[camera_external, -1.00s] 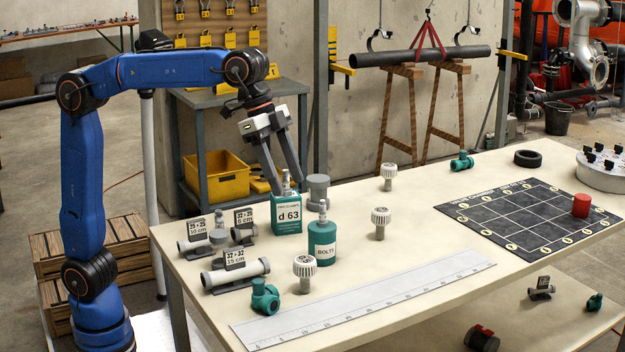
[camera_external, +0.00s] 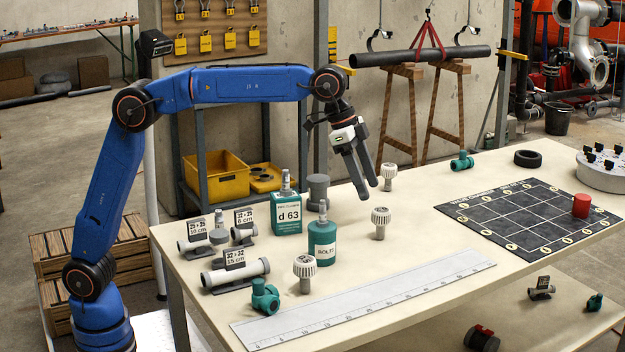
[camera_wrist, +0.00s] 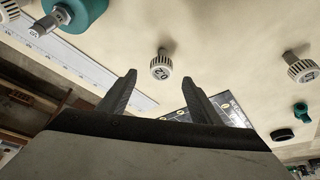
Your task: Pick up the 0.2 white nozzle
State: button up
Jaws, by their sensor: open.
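The white nozzle with a ribbed cap and grey stem stands upright mid-table (camera_external: 381,216), right of the teal BOLTS bottle. In the wrist view the same nozzle (camera_wrist: 161,66) lies ahead of the fingertips, roughly centred between them. Its top mark seems to read 0.2, turned in the picture. My gripper (camera_external: 368,192) is open and empty, pointing down above the table, a little above and left of this nozzle in the external view. Its two fingers (camera_wrist: 160,77) are spread apart and do not touch it.
Similar white nozzles stand at the back (camera_external: 388,171) and front (camera_external: 305,265). The BOLTS bottle (camera_external: 322,243) and teal d 63 box (camera_external: 287,214) stand to the left. A long ruler (camera_external: 370,303) lies in front, and a black grid mat (camera_external: 520,215) lies right.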

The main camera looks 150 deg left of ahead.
aim_at(381, 221)
jog(key=x, duration=0.6)
jog(key=shift+w, duration=0.1)
jog(key=shift+s+x, duration=0.15)
jog(key=shift+x, duration=1.2)
jog(key=shift+s+x, duration=0.15)
jog(key=shift+x, duration=1.15)
jog(key=shift+a, duration=0.15)
jog(key=shift+c, duration=0.5)
jog(key=c, duration=1)
